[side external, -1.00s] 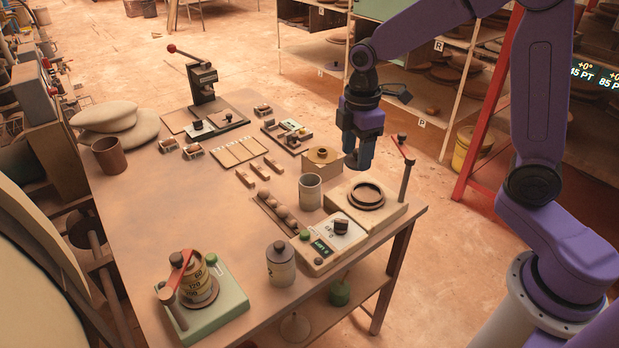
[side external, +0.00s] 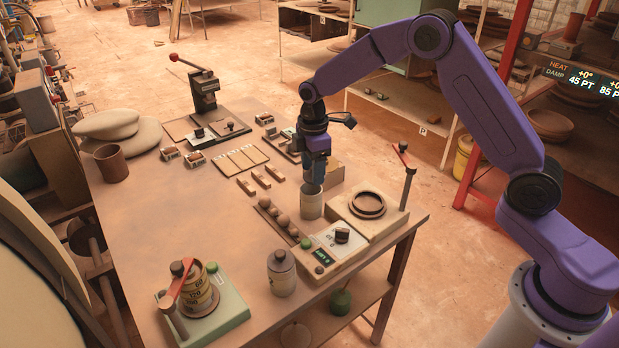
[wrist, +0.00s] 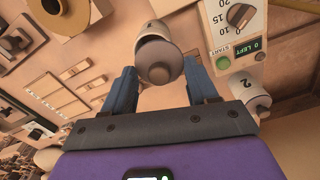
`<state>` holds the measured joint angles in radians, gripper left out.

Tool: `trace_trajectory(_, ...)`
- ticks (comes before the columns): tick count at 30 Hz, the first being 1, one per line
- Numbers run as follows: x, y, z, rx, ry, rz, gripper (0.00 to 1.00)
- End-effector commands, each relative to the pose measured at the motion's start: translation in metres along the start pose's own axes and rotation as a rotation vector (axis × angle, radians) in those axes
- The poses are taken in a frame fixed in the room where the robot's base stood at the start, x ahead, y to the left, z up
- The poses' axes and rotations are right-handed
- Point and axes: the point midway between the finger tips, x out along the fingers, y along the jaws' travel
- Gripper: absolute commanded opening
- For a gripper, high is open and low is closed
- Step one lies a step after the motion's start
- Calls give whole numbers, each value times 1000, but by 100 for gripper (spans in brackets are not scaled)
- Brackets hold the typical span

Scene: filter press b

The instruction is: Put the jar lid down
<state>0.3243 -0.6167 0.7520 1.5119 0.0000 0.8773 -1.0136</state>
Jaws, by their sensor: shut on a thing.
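The jar lid (wrist: 160,62), a dark grey-brown disc with a round knob, is between the two blue fingers of my gripper (wrist: 162,92) in the wrist view. In the side view my gripper (side external: 313,184) points down over the pale open jar (side external: 311,205) and hides the lid. In the wrist view the jar (wrist: 152,30) is right behind the lid, which covers part of its mouth. I cannot tell whether the lid touches the rim. A second, lidded jar (side external: 281,272) stands nearer the front; it also shows in the wrist view, marked 2 (wrist: 250,90).
The timer box with dial (side external: 335,245) and the plate with a dark ring (side external: 367,205) stand close right of the jar. A rack of balls (side external: 277,220) lies left of it. A post with a red handle (side external: 407,175) rises at the table's right edge.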

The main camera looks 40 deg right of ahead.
Motion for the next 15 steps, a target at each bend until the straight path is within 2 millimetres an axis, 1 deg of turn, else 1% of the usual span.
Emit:
trace_trajectory(2,4,3,-1,0,0,0,29)
trace_trajectory(6,18,11,-5,0,-1,-2,29)
trace_trajectory(10,35,10,-4,0,-2,-3,29)
trace_trajectory(15,40,10,-5,0,0,0,29)
